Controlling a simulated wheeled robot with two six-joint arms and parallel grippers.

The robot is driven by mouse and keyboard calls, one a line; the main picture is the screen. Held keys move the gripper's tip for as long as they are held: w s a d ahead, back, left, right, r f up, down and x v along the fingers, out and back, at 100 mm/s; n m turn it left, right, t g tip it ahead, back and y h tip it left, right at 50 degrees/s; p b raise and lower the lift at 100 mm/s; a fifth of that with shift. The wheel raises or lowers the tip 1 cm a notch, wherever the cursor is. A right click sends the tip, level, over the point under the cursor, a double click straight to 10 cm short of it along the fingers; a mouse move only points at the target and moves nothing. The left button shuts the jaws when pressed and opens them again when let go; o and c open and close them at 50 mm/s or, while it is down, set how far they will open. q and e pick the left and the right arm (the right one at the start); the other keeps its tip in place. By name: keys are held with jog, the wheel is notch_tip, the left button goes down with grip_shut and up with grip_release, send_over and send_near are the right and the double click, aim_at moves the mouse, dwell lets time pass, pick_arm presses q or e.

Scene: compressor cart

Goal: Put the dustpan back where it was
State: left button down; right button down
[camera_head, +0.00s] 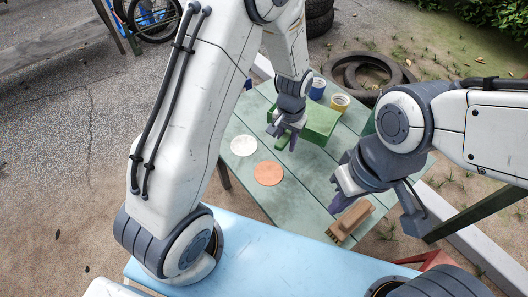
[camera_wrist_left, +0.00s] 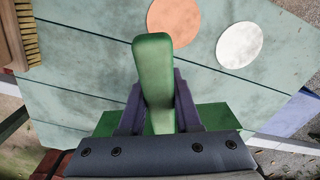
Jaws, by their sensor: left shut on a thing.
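The green dustpan (camera_head: 321,122) is over the far part of the pale green plank table (camera_head: 300,191). Its handle (camera_wrist_left: 153,62) rises between the fingers of my left gripper (camera_head: 287,137) in the left wrist view, and the gripper is shut on it. Part of the pan (camera_wrist_left: 215,117) shows behind the gripper there. I cannot tell whether the pan touches the table. My right gripper (camera_head: 340,203) is empty-looking beside a wooden brush (camera_head: 350,222) at the table's near right edge; its finger gap is not clear.
A white disc (camera_head: 244,145) and an orange disc (camera_head: 268,173) lie flat on the table's left part. A blue roll (camera_head: 317,89) and a yellow one (camera_head: 340,102) stand at the far end. Tyres (camera_head: 370,72) lie on the ground beyond. The table's middle is clear.

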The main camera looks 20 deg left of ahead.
pick_arm(q)
jog(key=b, duration=0.1)
send_over(258, 164)
notch_tip(258, 164, down, 5)
jog(key=shift+f, duration=0.15)
jog(key=shift+f+b, duration=0.55)
jog(key=shift+f, duration=1.55)
jog(key=c, duration=0.6)
grip_release()
